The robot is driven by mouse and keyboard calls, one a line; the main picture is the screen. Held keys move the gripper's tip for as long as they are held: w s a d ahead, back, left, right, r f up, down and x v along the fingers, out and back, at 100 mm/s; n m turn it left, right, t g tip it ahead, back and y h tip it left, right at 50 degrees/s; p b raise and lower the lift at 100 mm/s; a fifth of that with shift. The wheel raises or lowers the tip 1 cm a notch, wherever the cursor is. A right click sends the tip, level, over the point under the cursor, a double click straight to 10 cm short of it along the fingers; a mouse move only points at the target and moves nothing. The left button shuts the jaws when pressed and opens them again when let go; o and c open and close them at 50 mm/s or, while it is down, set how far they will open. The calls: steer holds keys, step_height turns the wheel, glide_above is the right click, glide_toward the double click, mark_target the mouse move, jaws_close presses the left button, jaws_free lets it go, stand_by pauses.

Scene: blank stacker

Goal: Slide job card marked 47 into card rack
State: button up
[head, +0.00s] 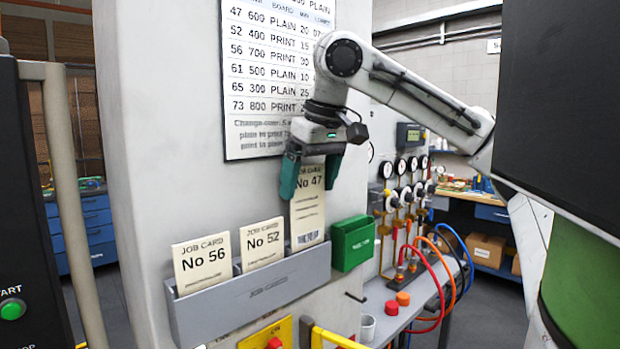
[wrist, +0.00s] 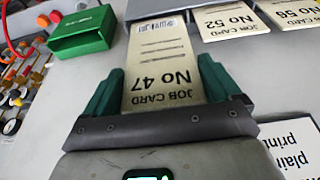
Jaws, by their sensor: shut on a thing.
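The job card marked 47 (head: 308,212) is cream and upright, with its barcode end down. My gripper (head: 309,190) has its green fingers shut on the card's upper part, one at each side edge. The grey card rack (head: 250,298) is on the pale panel, with the card's lower end at its right-hand slot. Whether that end is just inside the slot or right above it I cannot tell. In the wrist view, card 47 (wrist: 160,50) lies between the fingers (wrist: 160,75), its barcode end close to the rack (wrist: 150,9).
Cards No 56 (head: 202,262) and No 52 (head: 262,244) stand in the rack's left and middle slots. A green box (head: 352,243) sits close to the rack's right end. Gauges and hoses (head: 405,200) are farther right. A printed chart (head: 275,80) hangs above.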

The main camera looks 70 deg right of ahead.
steer(key=shift+f+b, duration=0.9)
steer(key=shift+f, duration=0.6)
steer(key=o, duration=1.4)
steer(key=v, duration=1.1)
steer(key=shift+f, duration=0.1)
